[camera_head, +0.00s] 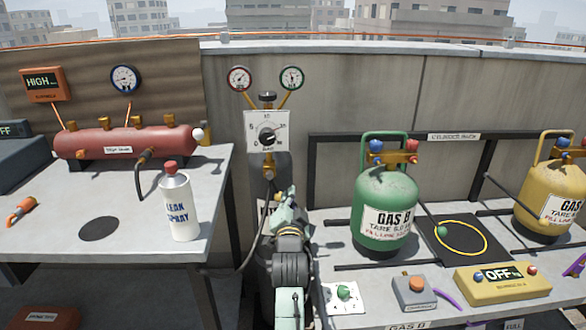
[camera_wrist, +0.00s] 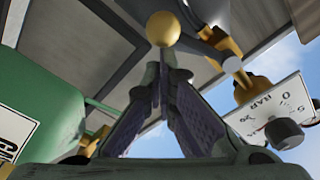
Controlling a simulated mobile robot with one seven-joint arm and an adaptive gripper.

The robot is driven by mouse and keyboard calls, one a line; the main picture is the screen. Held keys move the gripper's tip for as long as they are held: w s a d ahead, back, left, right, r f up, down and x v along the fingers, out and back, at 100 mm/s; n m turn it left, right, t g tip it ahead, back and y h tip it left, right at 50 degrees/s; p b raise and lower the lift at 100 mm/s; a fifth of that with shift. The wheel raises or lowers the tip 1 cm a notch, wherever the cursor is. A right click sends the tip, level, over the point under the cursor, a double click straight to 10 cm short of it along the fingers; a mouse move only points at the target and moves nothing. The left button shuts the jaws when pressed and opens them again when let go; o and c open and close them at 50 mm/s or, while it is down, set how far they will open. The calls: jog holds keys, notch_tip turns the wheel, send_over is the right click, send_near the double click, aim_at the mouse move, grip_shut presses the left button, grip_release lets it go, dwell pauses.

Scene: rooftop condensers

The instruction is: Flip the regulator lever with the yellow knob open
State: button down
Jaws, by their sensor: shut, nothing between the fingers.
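The regulator (camera_head: 267,134) with its white dial plate and black knob stands at the wall in the head view, with two gauges above. In the wrist view its dial plate (camera_wrist: 272,112) is at the right. The yellow knob (camera_wrist: 163,28) sits at the top middle of the wrist view, on the end of a grey lever (camera_wrist: 203,48) that runs right to the brass body. My gripper (camera_wrist: 164,68) is shut and empty, its tips just below the yellow knob in the picture; I cannot tell whether they touch. In the head view my gripper (camera_head: 285,207) is below the dial and hides the lever.
A green GAS B cylinder (camera_head: 385,212) stands close right of my arm. A spray can (camera_head: 180,205) and a red manifold (camera_head: 125,141) are on the left bench. A yellow OFF box (camera_head: 502,283) and a grey button box (camera_head: 415,292) lie at the front right.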

jog(key=shift+a+f+m, duration=0.6)
jog(key=shift+a+m, duration=0.15)
jog(key=shift+m, duration=0.15)
jog(key=shift+a+f, duration=0.1)
jog(key=shift+a, duration=0.05)
